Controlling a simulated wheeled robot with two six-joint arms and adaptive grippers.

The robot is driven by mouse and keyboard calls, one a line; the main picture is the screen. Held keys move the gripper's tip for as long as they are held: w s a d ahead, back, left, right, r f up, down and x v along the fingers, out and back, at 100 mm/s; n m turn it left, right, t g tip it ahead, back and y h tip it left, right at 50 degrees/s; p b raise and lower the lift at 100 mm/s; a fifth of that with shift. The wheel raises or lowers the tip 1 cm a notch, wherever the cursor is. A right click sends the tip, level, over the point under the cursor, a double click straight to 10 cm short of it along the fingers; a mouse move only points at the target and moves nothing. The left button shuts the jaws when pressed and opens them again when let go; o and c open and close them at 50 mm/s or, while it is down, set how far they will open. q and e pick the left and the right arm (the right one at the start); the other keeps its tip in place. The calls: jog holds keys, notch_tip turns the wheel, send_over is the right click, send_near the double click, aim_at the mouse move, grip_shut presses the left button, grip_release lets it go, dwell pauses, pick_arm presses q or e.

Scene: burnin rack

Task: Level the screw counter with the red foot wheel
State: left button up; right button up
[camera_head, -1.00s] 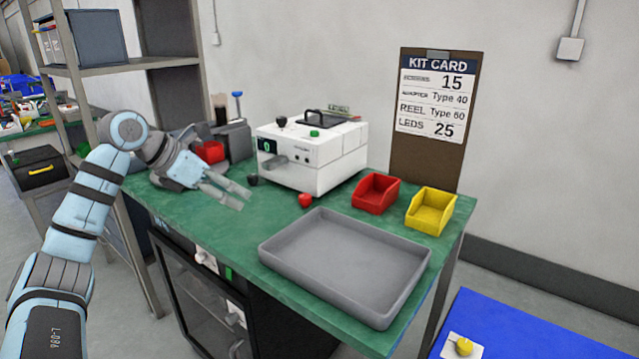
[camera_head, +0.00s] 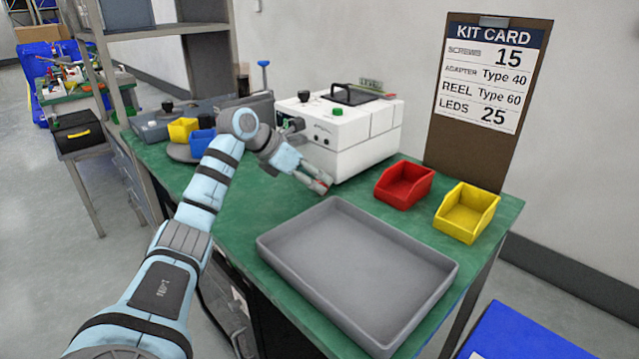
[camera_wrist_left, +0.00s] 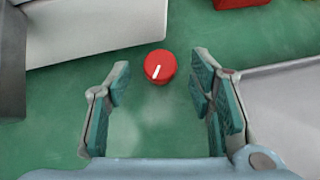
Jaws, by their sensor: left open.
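The screw counter (camera_head: 356,146) is a white box at the back of the green table, with a black handle, a black knob and a green knob on top. A small part marked LEVEL (camera_head: 371,85) sits at its top back edge. The red foot wheel (camera_wrist_left: 160,67), with a white line on its top, shows in the left wrist view near the counter's white corner (camera_wrist_left: 90,25). In the head view my gripper mostly hides it. My left gripper (camera_head: 322,184) is open and empty in front of the counter. In the wrist view its fingertips (camera_wrist_left: 161,72) lie either side of the wheel; contact is not clear.
A large grey tray (camera_head: 268,240) lies close on the right. A red bin (camera_head: 403,190) and a yellow bin (camera_head: 466,216) stand behind it. A kit card board (camera_head: 480,150) leans at the back. Other bins (camera_head: 184,130) stand left of my arm.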

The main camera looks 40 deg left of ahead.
pick_arm(q)
jog(key=shift+x, duration=1.1)
pick_arm(e)
jog(key=shift+w+d+f, duration=0.15)
jog(key=shift+w+d, duration=0.05)
jog(key=shift+w, duration=0.2)
pick_arm(q)
jog(key=shift+c, duration=0.6)
